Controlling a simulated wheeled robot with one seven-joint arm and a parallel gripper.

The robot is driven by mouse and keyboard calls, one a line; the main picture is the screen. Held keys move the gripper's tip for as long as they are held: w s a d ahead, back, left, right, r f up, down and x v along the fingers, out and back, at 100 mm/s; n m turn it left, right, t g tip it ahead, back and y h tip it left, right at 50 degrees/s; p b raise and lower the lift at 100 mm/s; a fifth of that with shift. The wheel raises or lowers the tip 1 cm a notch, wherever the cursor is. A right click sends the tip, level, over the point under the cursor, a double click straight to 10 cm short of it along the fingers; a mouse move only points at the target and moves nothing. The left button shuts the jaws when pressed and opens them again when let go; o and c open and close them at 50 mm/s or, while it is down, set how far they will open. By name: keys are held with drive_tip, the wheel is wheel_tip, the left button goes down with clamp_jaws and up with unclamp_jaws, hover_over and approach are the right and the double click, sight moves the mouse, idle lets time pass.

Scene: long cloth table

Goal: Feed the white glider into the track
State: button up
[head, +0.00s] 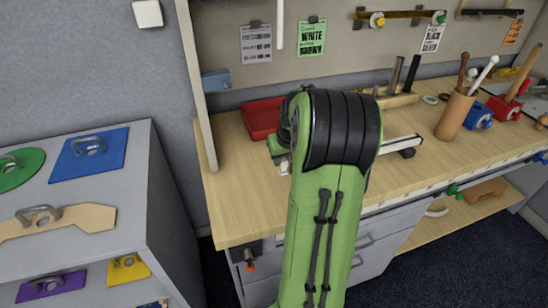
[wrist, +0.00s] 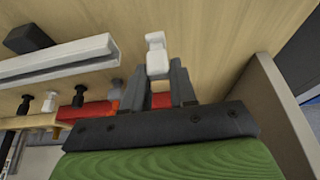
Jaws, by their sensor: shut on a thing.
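The white glider (wrist: 156,55) is a small block with a narrower neck, between the dark fingers of my gripper (wrist: 158,76) in the wrist view. My gripper is shut on it. The track (wrist: 60,62) is a white grooved rail to the left of the glider in that view, and its near end is apart from the glider. In the head view, the track (head: 402,143) lies on the table right of my arm, with a dark end block. My arm hides its left part and most of my gripper there.
A red tray (head: 262,118) stands at the table's back left, close to my arm. An upright side panel (head: 204,110) bounds the table's left edge. A tan cup of tools (head: 455,116) stands to the right. Bare wood (head: 235,205) shows at front left.

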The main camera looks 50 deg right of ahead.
drive_tip(key=shift+s+d, duration=0.35)
drive_tip(key=shift+d, duration=0.2)
drive_tip(key=shift+s+d, duration=0.3)
drive_tip(key=shift+d, duration=0.25)
drive_tip(key=shift+s+d+p, duration=0.9)
drive_tip(key=shift+s+d, duration=0.25)
drive_tip(key=shift+d, duration=0.75)
drive_tip(key=shift+s+d+p, duration=0.95)
drive_tip(key=shift+s+d, duration=0.2)
drive_tip(key=shift+d, duration=0.8)
drive_tip(key=shift+s+d+p, duration=0.9)
drive_tip(key=shift+s+d, duration=0.25)
drive_tip(key=shift+d, duration=0.75)
idle(0.4)
drive_tip(key=o, duration=1)
drive_tip(key=shift+o, duration=0.2)
